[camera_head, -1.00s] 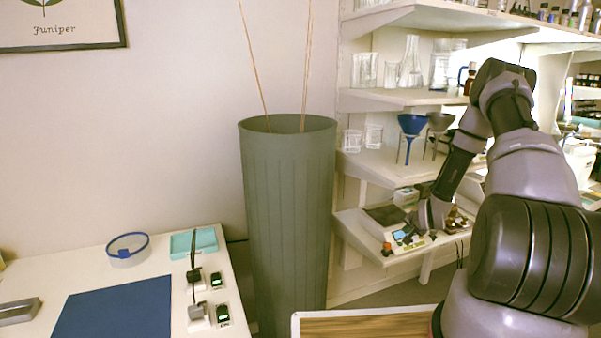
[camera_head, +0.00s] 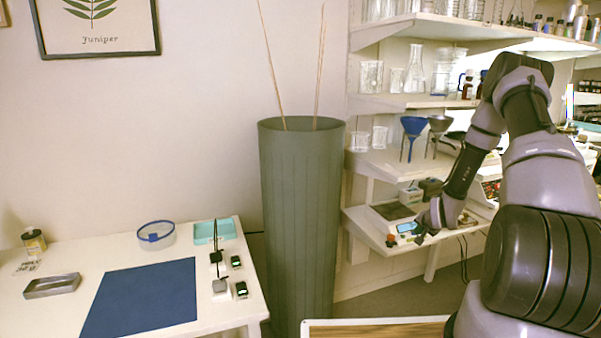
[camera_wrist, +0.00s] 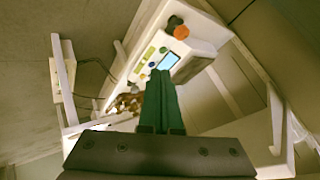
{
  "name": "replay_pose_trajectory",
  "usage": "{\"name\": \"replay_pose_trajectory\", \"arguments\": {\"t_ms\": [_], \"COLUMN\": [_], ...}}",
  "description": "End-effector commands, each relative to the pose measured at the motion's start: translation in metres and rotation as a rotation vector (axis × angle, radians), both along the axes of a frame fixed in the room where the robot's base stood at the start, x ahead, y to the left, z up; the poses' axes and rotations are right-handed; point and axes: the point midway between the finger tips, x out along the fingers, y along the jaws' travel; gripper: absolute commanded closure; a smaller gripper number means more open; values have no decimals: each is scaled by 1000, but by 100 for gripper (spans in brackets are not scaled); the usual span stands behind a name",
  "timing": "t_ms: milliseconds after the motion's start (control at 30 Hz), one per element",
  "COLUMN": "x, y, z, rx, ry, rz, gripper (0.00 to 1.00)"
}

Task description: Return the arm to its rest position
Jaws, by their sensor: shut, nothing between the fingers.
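My arm rises at the right of the head view, bends at the top and reaches down in front of the shelves. My gripper (camera_wrist: 160,88) shows in the wrist view with its two dark green fingers together and nothing between them. In the head view the gripper end is small, near the lowest shelf, and its fingers cannot be made out clearly. In the wrist view a device with a lit screen and coloured buttons (camera_wrist: 168,60) lies beyond the fingertips; I cannot tell how far. It also shows in the head view (camera_head: 407,228).
White shelves (camera_head: 385,160) with glassware and funnels stand behind my arm. A tall green bin (camera_head: 300,220) with thin sticks stands left of them. A white table (camera_head: 75,260) at left holds a blue mat (camera_head: 142,297), a metal tray (camera_head: 52,286) and small devices. A wood-topped surface (camera_head: 375,329) lies in front.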

Motion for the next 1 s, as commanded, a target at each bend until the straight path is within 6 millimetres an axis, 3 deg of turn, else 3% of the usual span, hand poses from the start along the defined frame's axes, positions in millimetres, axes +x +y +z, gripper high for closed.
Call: {"name": "replay_pose_trajectory", "arguments": {"t_ms": [167, 367, 567, 767, 1000], "x": [4, 6, -2, -33, -96], "y": [2, 8, 23, 48, 84], "z": [29, 78, 157, 251, 347], "rx": [-23, -58, -110, -160, -189], "ry": [9, 29, 58, 93, 124], "rz": [21, 53, 102, 153, 210], "gripper": [100, 100, 100, 100, 100]}}
